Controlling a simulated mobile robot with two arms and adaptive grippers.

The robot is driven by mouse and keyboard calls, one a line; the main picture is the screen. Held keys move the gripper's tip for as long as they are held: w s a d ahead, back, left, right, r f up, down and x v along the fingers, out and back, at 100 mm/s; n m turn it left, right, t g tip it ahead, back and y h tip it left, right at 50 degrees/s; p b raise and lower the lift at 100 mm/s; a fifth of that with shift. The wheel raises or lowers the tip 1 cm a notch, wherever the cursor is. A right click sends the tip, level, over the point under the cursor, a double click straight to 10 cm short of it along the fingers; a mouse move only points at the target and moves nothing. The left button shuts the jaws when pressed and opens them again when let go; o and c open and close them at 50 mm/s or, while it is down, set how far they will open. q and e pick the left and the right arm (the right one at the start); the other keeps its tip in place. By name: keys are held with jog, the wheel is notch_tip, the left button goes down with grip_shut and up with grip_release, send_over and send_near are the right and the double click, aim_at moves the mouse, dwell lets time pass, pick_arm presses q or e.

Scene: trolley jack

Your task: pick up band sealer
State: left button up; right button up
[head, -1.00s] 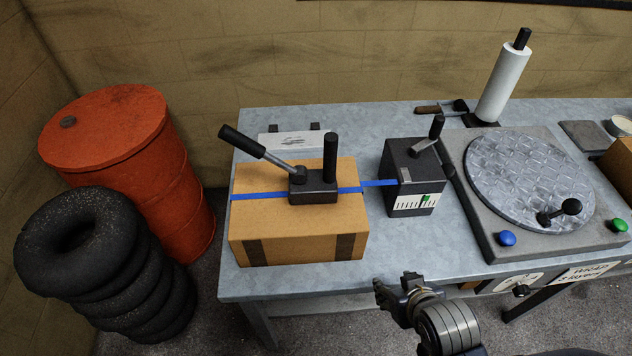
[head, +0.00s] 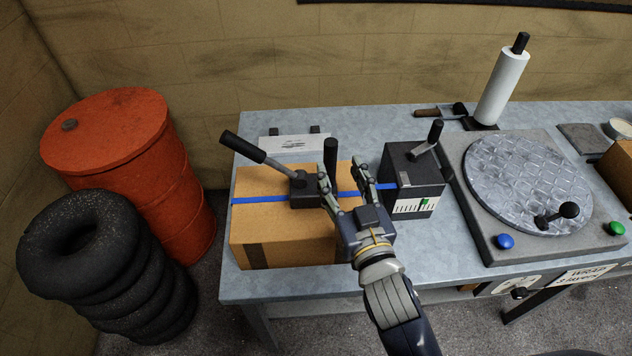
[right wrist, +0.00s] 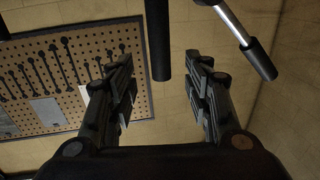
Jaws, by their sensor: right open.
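The band sealer (head: 303,190) is a dark block with an upright black post and a long grey lever with a black grip. It sits on top of the cardboard box (head: 285,235), on the blue strap (head: 258,199). My right gripper (head: 343,172) is open over the box's right part, its left finger overlapping the sealer's post in the head view. In the right wrist view the black post (right wrist: 158,40) shows between and beyond the open fingers (right wrist: 161,78); the lever (right wrist: 248,42) is to the right. I cannot tell whether a finger touches the post. My left gripper is out of view.
A dark strap dispenser (head: 414,178) stands just right of my gripper. A turntable (head: 525,180) with a knob and a white film roll (head: 503,88) are further right. A red drum (head: 115,140) and stacked tyres (head: 75,240) stand left of the bench.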

aim_at(332, 156)
jog(key=shift+w+a, duration=0.15)
jog(key=shift+w, duration=0.85)
jog(key=shift+w+a+r+p, duration=0.1)
jog(key=shift+w+a+p, duration=0.05)
jog(key=shift+w+p, duration=0.35)
jog(key=w, duration=0.1)
jog(key=w+p, duration=0.1)
jog(key=w, duration=0.1)
jog(key=shift+w+a, duration=0.15)
jog(key=shift+a, duration=0.2)
jog(key=shift+w+f+p, duration=0.2)
jog(key=shift+w+p, duration=0.1)
jog(key=shift+w, duration=0.15)
jog(key=shift+s, duration=0.1)
jog(key=c, duration=0.4)
grip_shut()
jog(key=shift+r, duration=0.35)
